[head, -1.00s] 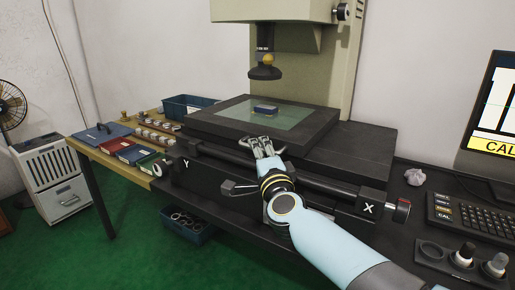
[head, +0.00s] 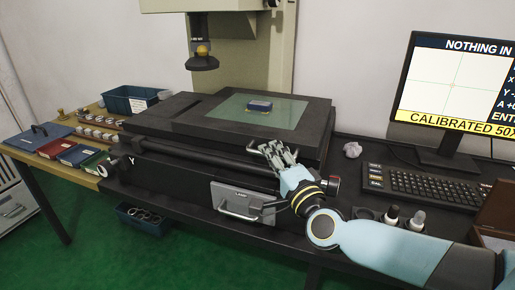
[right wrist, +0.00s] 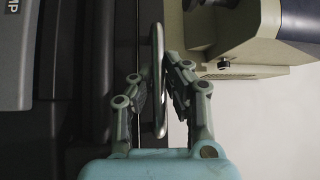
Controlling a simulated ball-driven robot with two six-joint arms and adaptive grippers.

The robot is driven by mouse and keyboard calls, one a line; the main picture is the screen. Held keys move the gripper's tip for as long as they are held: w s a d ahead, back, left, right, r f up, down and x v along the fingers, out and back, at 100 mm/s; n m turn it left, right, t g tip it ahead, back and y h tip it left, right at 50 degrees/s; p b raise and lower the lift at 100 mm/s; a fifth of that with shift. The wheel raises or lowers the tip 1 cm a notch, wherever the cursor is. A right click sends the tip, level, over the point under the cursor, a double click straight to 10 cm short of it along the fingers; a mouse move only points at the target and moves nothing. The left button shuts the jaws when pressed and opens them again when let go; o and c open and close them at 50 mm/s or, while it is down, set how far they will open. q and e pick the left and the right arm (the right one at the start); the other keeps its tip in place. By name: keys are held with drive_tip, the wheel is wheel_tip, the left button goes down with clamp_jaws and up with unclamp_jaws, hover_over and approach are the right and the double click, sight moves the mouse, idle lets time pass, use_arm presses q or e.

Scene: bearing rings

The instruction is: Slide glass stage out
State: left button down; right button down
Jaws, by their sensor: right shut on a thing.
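The glass stage (head: 285,113) is a dark framed plate with a clear greenish pane, on top of the measuring machine's dark base. My right gripper (head: 272,153) is at the stage's front edge. In the right wrist view its fingers (right wrist: 157,95) are shut on a thin metal handle (right wrist: 158,65), one finger on each side. My left gripper is not in view.
The lens head (head: 202,62) hangs left of the pane. A monitor (head: 460,85) and keyboard (head: 425,183) stand at right. Small bottles (head: 391,213) stand near my right forearm. Boxes (head: 80,155) and a blue bin (head: 130,98) are at left. A lower panel handle (head: 238,210) juts out in front.

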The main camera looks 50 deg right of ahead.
drive_tip(key=shift+s+f, duration=0.3)
drive_tip(key=shift+s, duration=0.05)
drive_tip(key=c, duration=1.5)
unclamp_jaws()
drive_tip(key=shift+o, duration=0.7)
drive_tip(key=shift+w+r, duration=0.1)
drive_tip(key=shift+r, duration=0.05)
drive_tip(key=v, duration=1.2)
drive_tip(key=shift+r, duration=0.1)
